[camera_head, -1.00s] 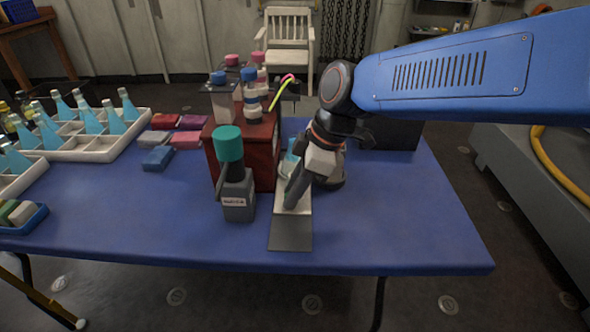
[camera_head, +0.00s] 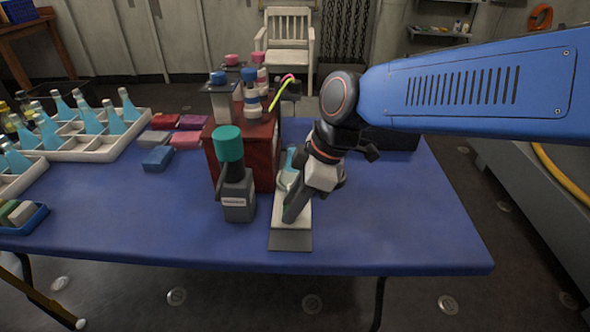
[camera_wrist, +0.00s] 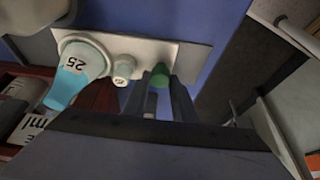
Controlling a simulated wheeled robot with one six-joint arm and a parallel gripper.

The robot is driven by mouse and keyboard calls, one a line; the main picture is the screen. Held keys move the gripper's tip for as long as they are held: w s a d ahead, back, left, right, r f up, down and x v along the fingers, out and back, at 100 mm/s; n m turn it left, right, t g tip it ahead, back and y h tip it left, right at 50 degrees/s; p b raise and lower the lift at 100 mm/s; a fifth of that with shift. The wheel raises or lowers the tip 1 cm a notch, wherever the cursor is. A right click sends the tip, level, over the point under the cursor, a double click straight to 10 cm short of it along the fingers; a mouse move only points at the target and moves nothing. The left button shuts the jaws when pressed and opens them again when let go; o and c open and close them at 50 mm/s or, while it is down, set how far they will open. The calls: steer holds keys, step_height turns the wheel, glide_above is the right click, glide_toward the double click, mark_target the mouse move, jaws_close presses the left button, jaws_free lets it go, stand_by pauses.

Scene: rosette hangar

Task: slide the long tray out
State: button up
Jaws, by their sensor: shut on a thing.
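The long white tray (camera_head: 278,214) lies in front of the dark red box (camera_head: 262,150), its near part over a grey strip (camera_head: 290,242) on the blue table. In the wrist view the tray (camera_wrist: 190,58) carries a blue flask marked 25 (camera_wrist: 76,72), a small white labelled bottle (camera_wrist: 123,68) and a green knob (camera_wrist: 160,72) near one end. My gripper (camera_head: 290,216) is low over the tray's near part. In the wrist view my gripper (camera_wrist: 160,88) is shut on the green knob.
A grey bottle with a teal cap (camera_head: 236,180) stands close left of the tray. Bottles stand on the red box. A white crate of blue flasks (camera_head: 92,148) and coloured blocks (camera_head: 158,158) are at left.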

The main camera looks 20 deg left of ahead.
steer(key=shift+s+d, duration=0.2)
steer(key=shift+s, duration=0.6)
steer(key=shift+s+d, duration=0.15)
steer(key=shift+s, duration=0.65)
steer(key=shift+s+d, duration=0.2)
steer(key=shift+s, duration=0.6)
steer(key=o, duration=0.8)
steer(key=shift+r, duration=3.5)
